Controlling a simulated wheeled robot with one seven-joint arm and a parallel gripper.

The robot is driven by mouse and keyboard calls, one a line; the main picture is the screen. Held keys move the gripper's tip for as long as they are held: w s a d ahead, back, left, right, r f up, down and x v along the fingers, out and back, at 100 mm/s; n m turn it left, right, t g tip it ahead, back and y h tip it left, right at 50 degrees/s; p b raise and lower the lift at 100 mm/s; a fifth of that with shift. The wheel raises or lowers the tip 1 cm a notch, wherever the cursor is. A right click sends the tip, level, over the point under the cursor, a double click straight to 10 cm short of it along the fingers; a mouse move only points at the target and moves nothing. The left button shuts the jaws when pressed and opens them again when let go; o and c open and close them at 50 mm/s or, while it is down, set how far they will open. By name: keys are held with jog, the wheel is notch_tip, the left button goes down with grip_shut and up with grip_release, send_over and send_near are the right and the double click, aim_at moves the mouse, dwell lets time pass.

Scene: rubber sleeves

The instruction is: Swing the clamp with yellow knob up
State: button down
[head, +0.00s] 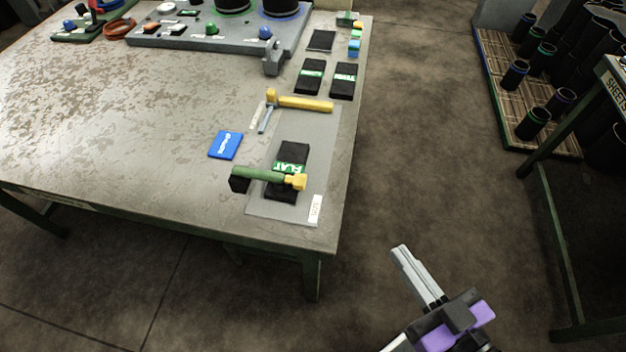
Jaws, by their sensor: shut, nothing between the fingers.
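The clamp is a green bar (262,175) with a yellow knob (296,182) at its right end and a black block (239,181) at its left end. It lies level across a black piece labelled FLAT (292,157), on a grey mat (279,211) near the table's front right corner. I cannot tell whether the bar touches the black piece. My gripper (401,251) is shut and empty, to the right of the table and lower in the picture, clear of the clamp.
On the table (120,115), a yellow-handled tool (302,103) lies behind the clamp and a blue card (225,145) to its left. Black pieces (343,80) and a grey fixture board (215,42) lie farther back. Open floor separates the table from a rack (530,120) at right.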

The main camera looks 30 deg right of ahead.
jog(key=w+d+f+m+g+p, duration=0.25)
jog(key=w+d+f+m, duration=0.25)
jog(key=w+d+m, duration=0.3)
jog(key=w+d+f+m+g+p, duration=0.1)
jog(key=w+d+f+m+p, duration=0.2)
jog(key=w+d+f+m, duration=0.35)
jog(key=m+g+y, duration=0.1)
jog(key=m+y, duration=0.7)
jog(key=y, duration=0.3)
send_near(316, 193)
notch_tip(316, 193, up, 4)
jog(key=shift+w+d+f+g+y+p, duration=0.1)
jog(key=shift+d+f+g+y+p, duration=0.2)
jog(key=shift+g+y+p, duration=0.1)
jog(key=shift+a, duration=0.1)
jog(key=x, duration=1)
jog(key=shift+w+p, duration=0.1)
jog(key=shift+p, duration=0.2)
jog(key=shift+r, duration=0.15)
